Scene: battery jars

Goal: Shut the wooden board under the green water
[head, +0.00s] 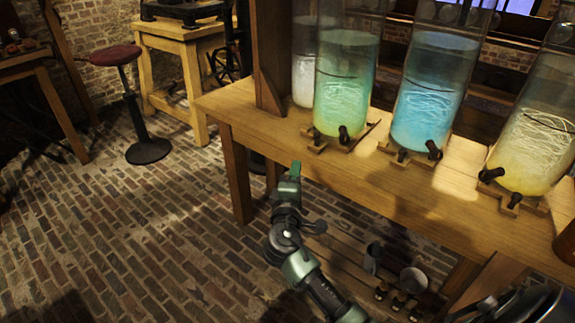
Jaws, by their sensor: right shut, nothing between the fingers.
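The jar of green water (345,88) stands on the wooden table, left of the blue one. A thin wooden board (366,132) shows under its base, partly hidden by the jar. Two dark knobs (344,135) sit at the front of the jar's foot. My right gripper (293,168) is in front of the table's front edge, below and left of the green jar. It is shut and empty, apart from the board and jar. My left gripper is not in view.
A blue-water jar (428,95) and a yellow-water jar (535,135) stand to the right on the table (240,108). A pale jar (303,75) is behind the green one. A red stool (117,56) stands left. The brick floor at left is mostly clear.

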